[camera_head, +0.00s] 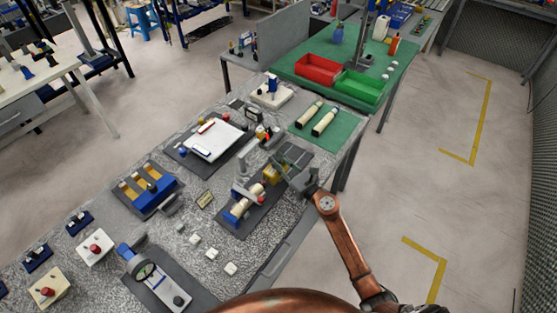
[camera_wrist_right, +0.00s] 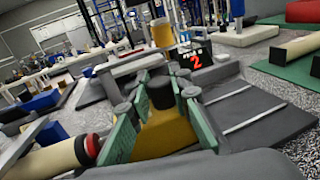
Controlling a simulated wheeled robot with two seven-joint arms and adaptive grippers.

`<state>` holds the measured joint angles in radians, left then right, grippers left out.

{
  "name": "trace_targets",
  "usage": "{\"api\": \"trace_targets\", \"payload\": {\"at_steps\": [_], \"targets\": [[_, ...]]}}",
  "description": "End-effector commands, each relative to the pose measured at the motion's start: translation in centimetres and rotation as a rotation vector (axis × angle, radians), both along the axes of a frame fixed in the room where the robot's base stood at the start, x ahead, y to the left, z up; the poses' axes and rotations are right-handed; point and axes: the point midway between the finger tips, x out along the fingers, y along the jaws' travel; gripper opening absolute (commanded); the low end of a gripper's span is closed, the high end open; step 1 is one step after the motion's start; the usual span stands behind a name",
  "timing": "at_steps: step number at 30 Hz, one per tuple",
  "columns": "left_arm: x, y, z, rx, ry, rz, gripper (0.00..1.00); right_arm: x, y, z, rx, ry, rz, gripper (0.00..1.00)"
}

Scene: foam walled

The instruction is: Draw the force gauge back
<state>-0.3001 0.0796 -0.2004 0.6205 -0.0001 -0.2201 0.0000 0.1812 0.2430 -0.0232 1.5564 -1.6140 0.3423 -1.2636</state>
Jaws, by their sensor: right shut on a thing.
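The force gauge seems to be the yellow block (camera_head: 271,174) at the upper end of a dark base plate (camera_head: 232,225) in the head view. In the right wrist view the yellow block (camera_wrist_right: 163,136), with a black knob on top, sits between green finger pads. My right gripper (camera_head: 284,172) is shut on it; the pads hide its sides. A cream cylinder (camera_head: 250,196) with a red part lies on the same plate, below and left of the gripper; it also shows in the wrist view (camera_wrist_right: 45,160). My left gripper is not in view.
A grey railed slab (camera_head: 294,154) lies beside the gripper. A red-digit display (camera_wrist_right: 192,58) shows "2". A green mat (camera_head: 340,137) holds two cylinders. A round dial device (camera_head: 145,270) and a blue fixture (camera_head: 160,194) stand left. Floor right of the bench is clear.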

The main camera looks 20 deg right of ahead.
Motion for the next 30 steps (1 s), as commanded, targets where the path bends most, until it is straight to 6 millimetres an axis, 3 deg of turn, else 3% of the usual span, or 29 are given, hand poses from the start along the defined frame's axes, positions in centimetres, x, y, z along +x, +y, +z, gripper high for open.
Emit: {"api": "trace_targets", "payload": {"at_steps": [8,19,29,30], "targets": [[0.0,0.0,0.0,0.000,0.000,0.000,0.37,0.0,-0.1,0.0,0.000,0.000,0.000,0.00],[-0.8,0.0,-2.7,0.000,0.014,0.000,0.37,3.0,-3.9,-0.4,-0.003,0.001,-0.001,0.00],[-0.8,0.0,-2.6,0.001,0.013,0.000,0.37,3.3,-4.4,0.1,0.000,-0.001,-0.006,0.00],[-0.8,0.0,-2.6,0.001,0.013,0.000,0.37,3.3,-4.4,0.1,0.000,-0.001,-0.007,0.20]]}}
